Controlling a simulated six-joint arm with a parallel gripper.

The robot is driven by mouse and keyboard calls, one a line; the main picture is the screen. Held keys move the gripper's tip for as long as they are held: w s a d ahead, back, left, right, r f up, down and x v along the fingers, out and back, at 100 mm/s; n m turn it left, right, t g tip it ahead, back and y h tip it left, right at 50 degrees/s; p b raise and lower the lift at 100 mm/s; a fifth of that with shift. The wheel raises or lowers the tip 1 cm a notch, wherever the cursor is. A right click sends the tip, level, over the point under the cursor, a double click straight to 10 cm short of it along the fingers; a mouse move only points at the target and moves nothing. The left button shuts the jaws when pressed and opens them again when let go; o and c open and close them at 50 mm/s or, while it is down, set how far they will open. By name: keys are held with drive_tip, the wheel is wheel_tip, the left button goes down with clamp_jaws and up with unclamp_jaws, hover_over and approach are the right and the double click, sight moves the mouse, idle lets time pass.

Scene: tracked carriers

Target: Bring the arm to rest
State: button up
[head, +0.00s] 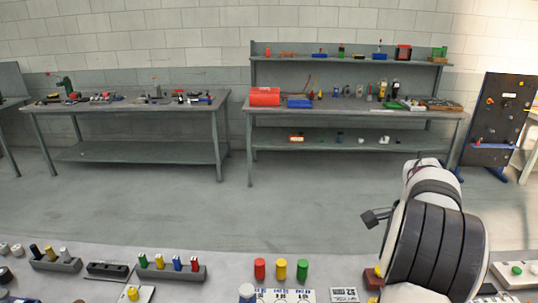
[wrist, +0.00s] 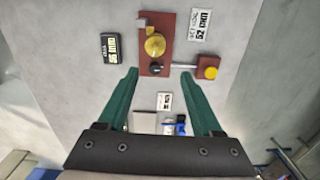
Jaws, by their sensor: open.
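My gripper (wrist: 160,74) shows in the wrist view with its two green fingers spread apart and nothing between their tips. Beyond the tips is a dark red plate (wrist: 146,57) with a brass knob (wrist: 155,45), a small black knob and a rod leading to a red block with a yellow button (wrist: 211,72). I cannot tell the exact gap between the fingertips and the plate. In the head view my white and black arm fills the right foreground and hides most of what lies behind it; the fingers do not show clearly there.
Grey racks with coloured cylinders (head: 172,273) stand on the near table's left. Red, yellow and green cylinders (head: 281,270) stand mid-table near printed labels. A white tray (head: 508,276) lies right of my arm. Workbenches (head: 345,113) stand far off, across open floor.

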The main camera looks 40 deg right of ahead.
drive_tip(key=w+a+r+n, duration=0.2)
drive_tip(key=w+a+n, duration=0.35)
drive_tip(key=a, duration=0.75)
drive_tip(key=w+a+r+n, duration=0.2)
drive_tip(key=w+a+n, duration=0.35)
drive_tip(key=a, duration=0.65)
drive_tip(key=s+a+f+n, duration=0.1)
drive_tip(key=s+a+n, duration=0.2)
drive_tip(key=a, duration=0.3)
drive_tip(key=s+a+f+n+y, duration=0.1)
drive_tip(key=s+a+n, duration=0.3)
drive_tip(key=a, duration=0.3)
drive_tip(key=s+a+f+n, duration=0.1)
drive_tip(key=s+a+n, duration=0.2)
drive_tip(key=a, duration=0.3)
drive_tip(key=shift+s+a+f+n+y, duration=0.3)
drive_tip(key=shift+a+f+n+y, duration=0.1)
drive_tip(key=shift+n, duration=0.1)
drive_tip(key=shift+d, duration=0.1)
